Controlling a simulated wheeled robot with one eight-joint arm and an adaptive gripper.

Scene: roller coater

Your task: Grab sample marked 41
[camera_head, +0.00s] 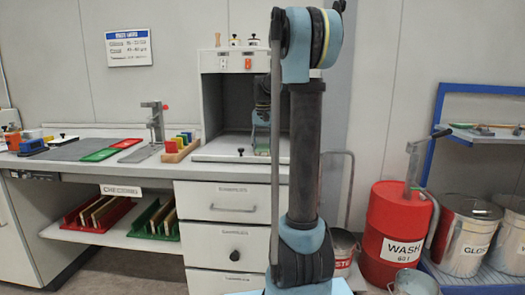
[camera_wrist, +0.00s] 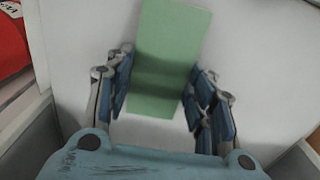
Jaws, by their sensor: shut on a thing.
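A plain light-green flat panel (camera_wrist: 170,50) lies between the two fingers of my gripper (camera_wrist: 163,78) in the wrist view. My gripper is shut on it, with one finger at each long edge. No number is readable on the face that shows. In the head view my gripper (camera_head: 262,128) is inside the open white cabinet (camera_head: 223,150) at the back of the counter, partly hidden by my arm.
Red and green racks (camera_head: 98,213) of panels fill the shelf below. A red WASH drum (camera_head: 395,235) stands right.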

